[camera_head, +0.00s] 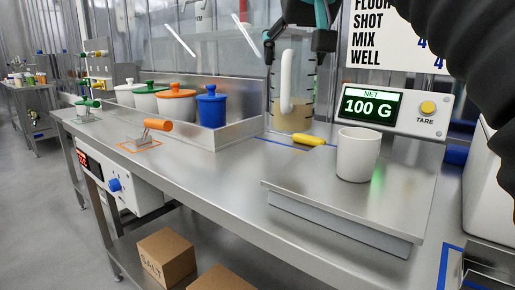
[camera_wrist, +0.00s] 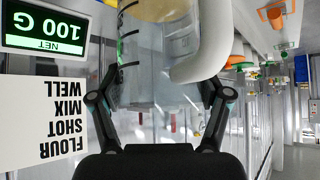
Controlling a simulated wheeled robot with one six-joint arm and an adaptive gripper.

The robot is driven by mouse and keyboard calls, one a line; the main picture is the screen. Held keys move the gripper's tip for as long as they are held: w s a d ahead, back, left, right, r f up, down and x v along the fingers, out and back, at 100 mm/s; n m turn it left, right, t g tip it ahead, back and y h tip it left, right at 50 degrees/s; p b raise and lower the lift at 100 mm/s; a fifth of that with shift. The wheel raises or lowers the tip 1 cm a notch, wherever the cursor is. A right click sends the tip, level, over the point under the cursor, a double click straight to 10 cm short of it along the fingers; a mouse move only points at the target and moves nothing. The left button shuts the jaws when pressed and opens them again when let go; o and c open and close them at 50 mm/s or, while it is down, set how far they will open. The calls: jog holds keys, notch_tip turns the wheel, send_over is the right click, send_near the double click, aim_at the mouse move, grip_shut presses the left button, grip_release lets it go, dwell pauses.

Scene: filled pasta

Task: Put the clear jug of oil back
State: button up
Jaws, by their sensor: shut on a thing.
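The clear jug (camera_head: 306,85) has a white handle, dark level marks and pale yellow oil (camera_head: 292,118) in its bottom. It is upright at the back of the steel counter, at a blue outline (camera_head: 270,137). I cannot tell whether its base touches the counter. My gripper (camera_head: 297,42) is at the jug's upper part, with its fingers on either side.
A white cup (camera_head: 357,156) stands on the steel scale plate (camera_head: 315,195) to the right; the display (camera_head: 372,105) reads 100 G. A yellow-handled thing (camera_head: 308,140) lies right by the jug. A blue lidded jar (camera_head: 211,108) and several white ones stand left.

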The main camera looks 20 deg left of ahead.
jog(key=w+a+f+b, duration=0.2)
jog(key=w+a+f, duration=0.1)
jog(key=a+f, duration=0.8)
jog(key=shift+b, duration=0.3)
jog(key=shift+w, duration=0.1)
jog(key=o, duration=1.8)
jog(key=p+v, duration=0.2)
jog(key=v, duration=1)
jog(key=shift+a, duration=0.1)
